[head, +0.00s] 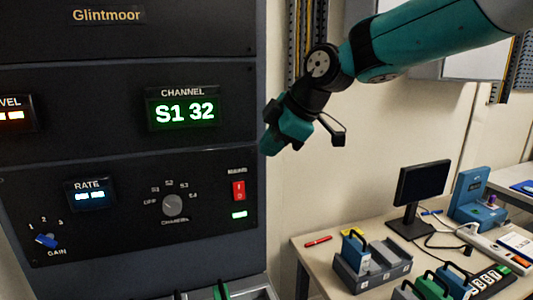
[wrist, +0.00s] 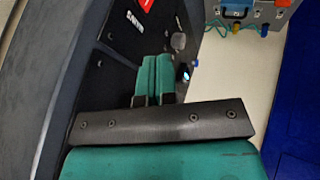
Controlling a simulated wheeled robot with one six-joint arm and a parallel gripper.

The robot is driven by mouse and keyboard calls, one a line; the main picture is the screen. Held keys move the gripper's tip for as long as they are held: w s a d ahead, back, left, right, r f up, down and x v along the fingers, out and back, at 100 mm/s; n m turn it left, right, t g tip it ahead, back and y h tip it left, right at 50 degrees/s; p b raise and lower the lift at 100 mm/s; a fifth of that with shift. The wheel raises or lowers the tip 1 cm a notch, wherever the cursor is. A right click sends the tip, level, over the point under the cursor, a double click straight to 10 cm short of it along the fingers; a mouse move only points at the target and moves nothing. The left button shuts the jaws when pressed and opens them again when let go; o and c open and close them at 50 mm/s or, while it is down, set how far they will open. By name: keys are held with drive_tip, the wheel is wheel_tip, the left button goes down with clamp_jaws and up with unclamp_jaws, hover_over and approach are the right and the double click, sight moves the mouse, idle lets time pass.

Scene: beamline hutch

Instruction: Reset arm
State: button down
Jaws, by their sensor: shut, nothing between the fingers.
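My teal arm reaches in from the upper right of the head view. My gripper (head: 268,146) hangs in the air near the right edge of the dark instrument rack (head: 130,50), apart from its controls as far as I can tell. In the wrist view the two teal fingers of my gripper (wrist: 153,60) lie side by side, shut with nothing between them. The rack's panel shows behind them in that view.
The rack has a green channel display (head: 184,111), a channel knob (head: 173,205), a red switch (head: 239,190) and a blue gain knob (head: 46,241). At right, a table (head: 318,262) holds a monitor (head: 422,184), a grey tray (head: 368,284) and a blue device (head: 470,195).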

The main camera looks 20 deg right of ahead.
idle(0.3)
drive_tip(key=s+a+f+m+g, duration=0.1)
drive_tip(key=s+f+m+g, duration=0.1)
drive_tip(key=s, duration=0.6)
drive_tip(key=s+a+f+m+g, duration=0.1)
drive_tip(key=s+f+m, duration=0.3)
drive_tip(key=s, duration=0.5)
drive_tip(key=s+a+f+m+g, duration=0.2)
drive_tip(key=s+a+f+m, duration=0.1)
drive_tip(key=s, duration=0.5)
drive_tip(key=shift+s+f+g+h, duration=0.3)
drive_tip(key=shift+s+f, duration=0.1)
drive_tip(key=shift+f, duration=0.05)
drive_tip(key=shift+a, duration=0.1)
